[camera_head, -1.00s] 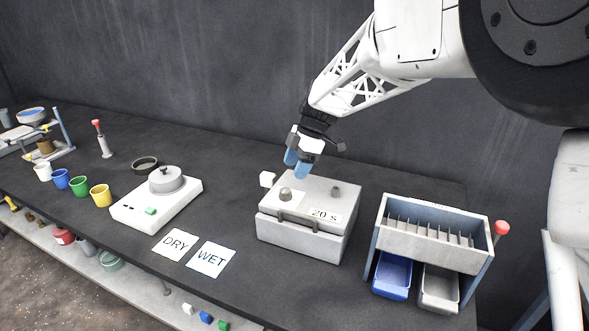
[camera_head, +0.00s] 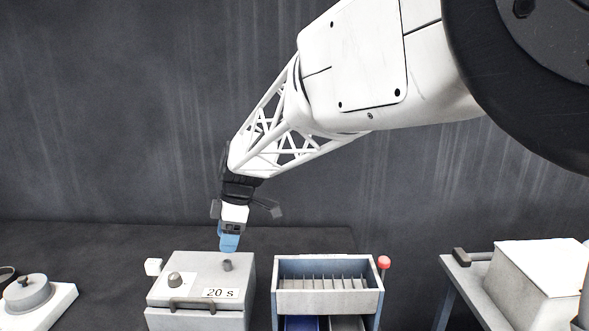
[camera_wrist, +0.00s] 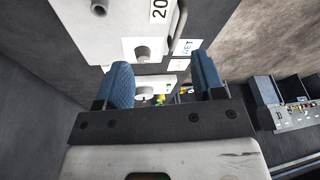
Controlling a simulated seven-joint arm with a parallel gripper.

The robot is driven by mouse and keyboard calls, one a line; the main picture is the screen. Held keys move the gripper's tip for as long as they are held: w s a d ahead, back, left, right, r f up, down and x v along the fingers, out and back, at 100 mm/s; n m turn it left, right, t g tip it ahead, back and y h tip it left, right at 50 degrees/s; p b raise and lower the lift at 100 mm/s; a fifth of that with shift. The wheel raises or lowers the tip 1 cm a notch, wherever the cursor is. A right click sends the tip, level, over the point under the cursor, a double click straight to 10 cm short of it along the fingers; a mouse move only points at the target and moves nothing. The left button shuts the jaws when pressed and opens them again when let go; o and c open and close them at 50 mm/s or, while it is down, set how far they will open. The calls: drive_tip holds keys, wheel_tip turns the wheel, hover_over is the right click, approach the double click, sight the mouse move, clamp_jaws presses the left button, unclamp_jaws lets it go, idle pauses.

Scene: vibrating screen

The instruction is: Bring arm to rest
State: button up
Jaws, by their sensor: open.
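My gripper (camera_head: 229,243) has blue fingertips and hangs down just above and behind the grey box labelled "20 s" (camera_head: 199,319). In the wrist view my gripper (camera_wrist: 163,85) shows its two blue fingers wide apart with nothing between them. The box (camera_wrist: 102,38) shows beyond the fingers there, with its knob and label. The fingers look clear of the box, though the exact gap is hard to tell.
A grey slotted rack (camera_head: 328,303) with blue and grey bins stands right of the box, with a red-topped lever (camera_head: 384,263) beside it. A white device with a round weight (camera_head: 28,293) is at lower left. A side table with a white block (camera_head: 540,285) is at right.

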drive_tip(key=s+d+r+m+t, duration=0.1)
drive_tip(key=s+d+m, duration=0.3)
drive_tip(key=d, duration=0.3)
drive_tip(key=s+d+r+m+t+h, duration=0.1)
drive_tip(key=s+d+r+m, duration=0.1)
drive_tip(key=s+d+m, duration=0.45)
drive_tip(key=s+d+r+m+t, duration=0.1)
drive_tip(key=s+d, duration=0.2)
drive_tip(key=d, duration=0.6)
drive_tip(key=s+d+f+m+t+h, duration=0.1)
drive_tip(key=s+d+f+m, duration=0.3)
drive_tip(key=s+d+m, duration=0.6)
drive_tip(key=shift+s+d+h, duration=0.5)
drive_tip(key=shift+s+d, duration=0.55)
drive_tip(key=shift+s, duration=1.85)
drive_tip(key=shift+f, duration=0.1)
